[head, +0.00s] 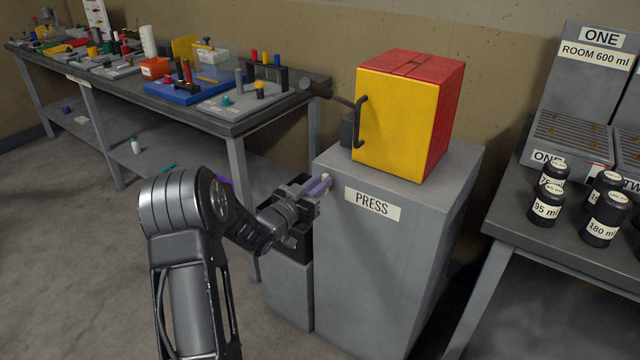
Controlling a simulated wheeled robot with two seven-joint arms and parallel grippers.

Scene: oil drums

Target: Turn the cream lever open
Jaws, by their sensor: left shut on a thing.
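My left gripper (320,186) reaches in from the lower left to the left side of the grey press stand (385,245). Its fingers are shut on the cream lever (328,181), of which only a small pale piece shows at the fingertips. The rest of the lever and its pivot are hidden by the fingers, so its angle cannot be told. My right gripper is out of view.
A yellow and red box (405,115) with a black handle stands on the press stand, above a PRESS label (372,204). A long workbench (235,125) with colourful parts is behind left. Open floor lies left.

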